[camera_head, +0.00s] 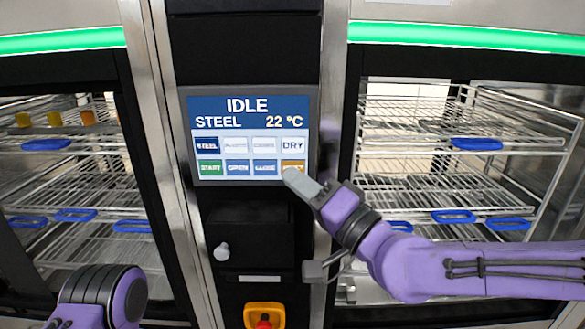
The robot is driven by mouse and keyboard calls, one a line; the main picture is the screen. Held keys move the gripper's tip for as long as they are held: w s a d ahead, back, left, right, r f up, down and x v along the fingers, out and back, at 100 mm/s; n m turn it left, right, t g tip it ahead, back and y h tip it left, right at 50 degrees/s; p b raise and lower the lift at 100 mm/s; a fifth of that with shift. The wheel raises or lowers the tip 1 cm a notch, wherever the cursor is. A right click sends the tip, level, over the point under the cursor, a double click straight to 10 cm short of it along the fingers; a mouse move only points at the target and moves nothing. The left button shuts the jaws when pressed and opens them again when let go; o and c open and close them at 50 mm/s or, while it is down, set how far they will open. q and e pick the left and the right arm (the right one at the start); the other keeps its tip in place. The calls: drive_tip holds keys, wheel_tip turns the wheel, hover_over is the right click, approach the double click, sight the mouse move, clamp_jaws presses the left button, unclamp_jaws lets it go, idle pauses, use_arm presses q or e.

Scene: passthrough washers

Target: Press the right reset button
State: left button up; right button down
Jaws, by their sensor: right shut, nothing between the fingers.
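The control panel (251,130) between two washers shows "IDLE", "STEEL" and "22 °C", with two rows of buttons. The orange button (291,164) at the bottom right of the panel is mostly covered by my right gripper, so its label cannot be fully read. My right gripper (292,177) is shut and empty, with its fingertips at this orange button. I cannot tell whether they touch the screen. My left arm (105,297) shows at the bottom left; its gripper is not visible.
Washer chambers with wire racks (410,170) and blue handles stand on both sides of the panel. A small knob (222,252) sticks out below the panel. A yellow and red emergency stop (264,317) is at the bottom.

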drive_tip(key=shift+s, duration=0.1)
drive_tip(key=s, duration=0.4)
drive_tip(key=shift+s, duration=0.4)
idle(0.4)
